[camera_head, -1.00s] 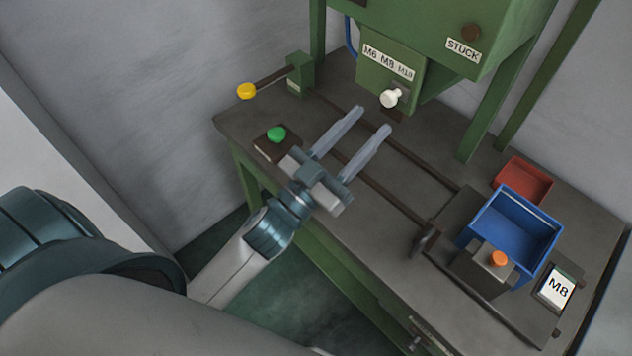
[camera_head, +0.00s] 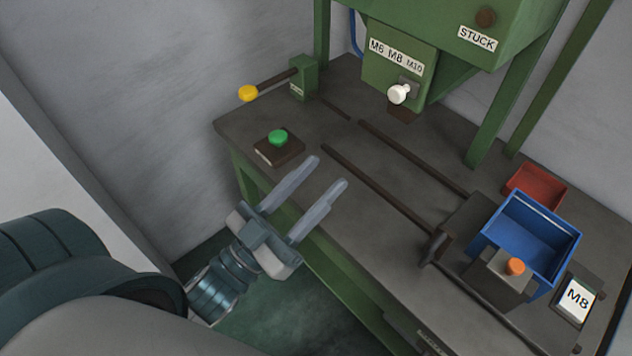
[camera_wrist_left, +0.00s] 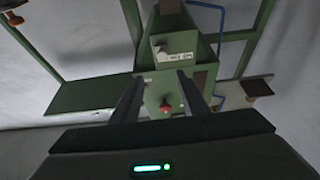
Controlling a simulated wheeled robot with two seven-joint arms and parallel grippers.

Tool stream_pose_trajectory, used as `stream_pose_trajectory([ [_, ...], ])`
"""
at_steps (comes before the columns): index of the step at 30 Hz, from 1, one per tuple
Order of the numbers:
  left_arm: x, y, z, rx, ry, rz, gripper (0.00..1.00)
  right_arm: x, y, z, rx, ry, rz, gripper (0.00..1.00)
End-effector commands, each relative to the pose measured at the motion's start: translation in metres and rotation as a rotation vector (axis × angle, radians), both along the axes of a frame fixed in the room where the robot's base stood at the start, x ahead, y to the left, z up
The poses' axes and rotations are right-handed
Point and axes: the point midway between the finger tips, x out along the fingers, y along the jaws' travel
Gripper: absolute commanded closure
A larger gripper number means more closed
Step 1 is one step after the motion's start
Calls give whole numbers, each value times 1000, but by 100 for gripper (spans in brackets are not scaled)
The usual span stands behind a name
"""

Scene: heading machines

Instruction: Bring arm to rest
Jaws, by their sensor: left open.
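My left gripper (camera_head: 318,174) is open with nothing between its two fingers. In the head view it is over the front edge of the machine's table (camera_head: 350,225), below the green button (camera_head: 278,137). In the left wrist view its fingers (camera_wrist_left: 165,82) point toward the green machine, and nothing is held between them. My right gripper does not show in either view.
The green machine (camera_head: 400,55) stands at the back with a white knob (camera_head: 400,93). A yellow-knobbed lever (camera_head: 248,93) is at left. On the right are a blue bin (camera_head: 528,240), red tray (camera_head: 537,188), orange button (camera_head: 516,266) and M8 card (camera_head: 577,298).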

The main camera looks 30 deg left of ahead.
Motion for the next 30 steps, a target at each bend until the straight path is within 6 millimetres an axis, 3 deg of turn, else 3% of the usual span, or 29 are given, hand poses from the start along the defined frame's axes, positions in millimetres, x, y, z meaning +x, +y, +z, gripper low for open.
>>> stream_pose_trajectory([
  [20, 3, 2, -5, 2, 19, 14, 59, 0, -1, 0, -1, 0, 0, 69],
  [26, 18, 17, -34, 19, 148, 100, 59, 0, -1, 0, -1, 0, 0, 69],
  [30, 29, 34, -77, 50, 323, 192, 59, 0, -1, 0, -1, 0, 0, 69],
])
